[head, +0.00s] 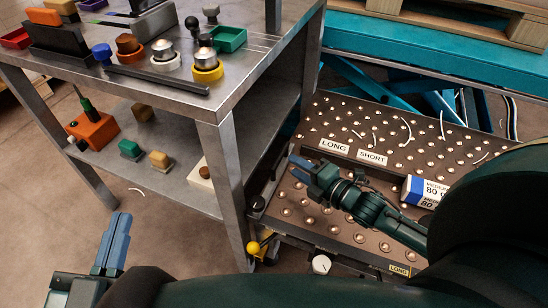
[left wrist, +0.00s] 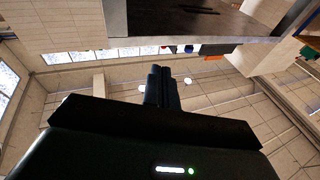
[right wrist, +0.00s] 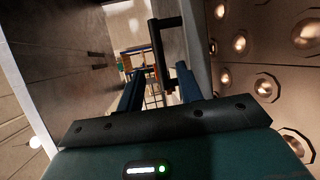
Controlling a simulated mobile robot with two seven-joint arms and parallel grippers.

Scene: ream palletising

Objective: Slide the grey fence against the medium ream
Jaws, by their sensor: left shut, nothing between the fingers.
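The medium ream (head: 426,191), blue and white with "MEDIUM 80" lettering, lies on the ball table at the right, partly hidden by my right arm. A long dark grey bar (head: 376,174), which looks like the fence, runs across the ball table towards the ream, below the LONG and SHORT labels. Whether they touch is unclear. My right gripper (head: 300,168) is over the table's left edge with its fingers apart; in the right wrist view a dark bracket-shaped handle (right wrist: 157,48) shows between and beyond the fingertips. My left gripper (head: 121,228) is shut and empty above the floor at the left.
The ball table (head: 440,150) has small metal balls across its top. A steel bench (head: 235,85) with coloured bins, weights and tools stands at the left, its leg close to my right gripper. A yellow knob (head: 253,247) and a white dial (head: 321,264) are at the table's front.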

